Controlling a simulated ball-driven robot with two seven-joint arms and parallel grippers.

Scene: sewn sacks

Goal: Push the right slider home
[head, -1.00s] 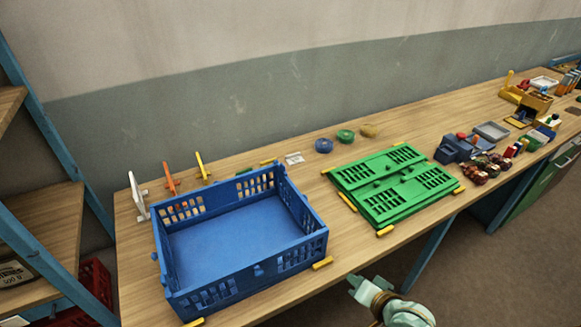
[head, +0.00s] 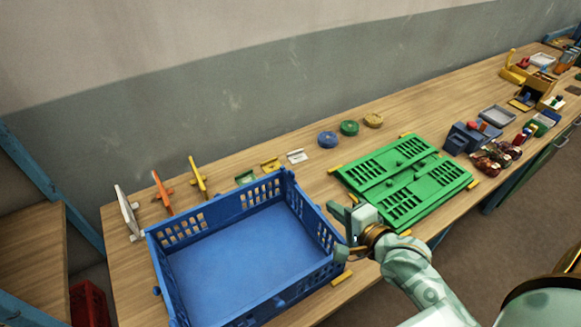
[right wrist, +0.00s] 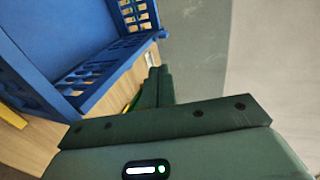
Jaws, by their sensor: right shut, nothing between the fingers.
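The blue crate (head: 245,205) stands open on the bench, with its walls up. It also shows in the right wrist view (right wrist: 90,82). I cannot clearly pick out the right slider; the crate's right side is partly behind my right gripper (head: 340,212). That gripper is shut and empty, beside and above the crate's right end. In the right wrist view its fingers (right wrist: 154,84) lie together just beside the crate's wall, with a gap that I cannot judge. My left gripper is not in view.
A flat green folded crate (head: 400,180) lies to the right, between yellow blocks. Further right the bench is cluttered.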

